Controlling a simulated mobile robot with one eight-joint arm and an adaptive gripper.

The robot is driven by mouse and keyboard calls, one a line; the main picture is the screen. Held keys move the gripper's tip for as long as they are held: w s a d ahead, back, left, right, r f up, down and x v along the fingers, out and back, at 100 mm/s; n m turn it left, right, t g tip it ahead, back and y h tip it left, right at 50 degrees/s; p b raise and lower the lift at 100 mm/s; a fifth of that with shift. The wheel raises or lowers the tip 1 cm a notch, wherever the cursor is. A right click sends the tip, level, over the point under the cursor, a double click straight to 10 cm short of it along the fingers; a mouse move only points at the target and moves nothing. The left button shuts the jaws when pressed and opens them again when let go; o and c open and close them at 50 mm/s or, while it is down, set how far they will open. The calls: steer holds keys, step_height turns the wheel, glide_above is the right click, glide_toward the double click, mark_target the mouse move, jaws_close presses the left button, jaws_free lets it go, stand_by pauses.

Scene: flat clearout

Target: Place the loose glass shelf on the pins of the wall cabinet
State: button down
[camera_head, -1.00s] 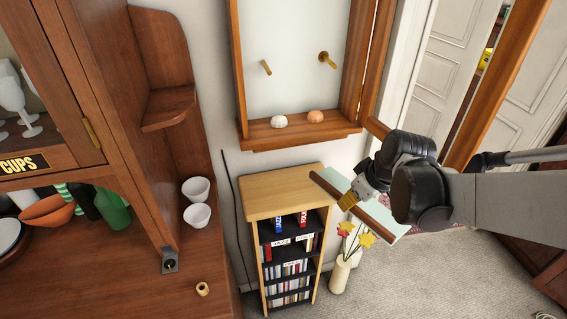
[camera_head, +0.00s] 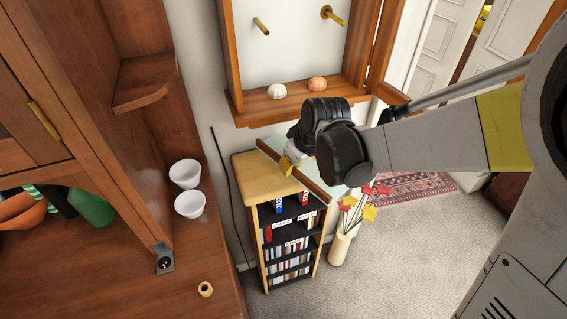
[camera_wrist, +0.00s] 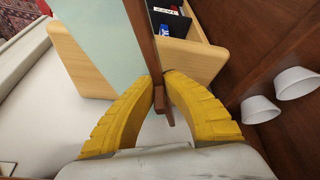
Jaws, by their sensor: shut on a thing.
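The loose glass shelf (camera_wrist: 100,38) is a pale green pane with a brown wooden strip along one edge. My gripper (camera_wrist: 158,88) has its yellow fingers shut on that strip, as the wrist view shows. In the head view the shelf (camera_head: 310,184) is tilted in the picture, above the top of the low bookcase, with my gripper (camera_head: 288,165) at its strip; my wrist hides part of the pane. The open wall cabinet (camera_head: 262,112) is above and behind. Two brass pins, a left one (camera_head: 261,26) and a right one (camera_head: 333,16), stick out of its back.
A white shell (camera_head: 276,91) and an orange shell (camera_head: 317,84) lie on the cabinet floor. The low bookcase (camera_head: 262,182) stands below it, beside a vase (camera_head: 341,245) of flowers. A wooden hutch (camera_head: 110,260) with two white bowls fills the left.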

mark_target(283, 181)
steer(key=shift+w+a+f, duration=0.1)
steer(key=shift+a+f, duration=0.35)
steer(key=shift+a, duration=0.25)
steer(key=shift+f+b, duration=1.1)
steer(key=shift+f, duration=0.85)
steer(key=shift+f, duration=0.15)
steer(key=c, duration=1.6)
jaws_free()
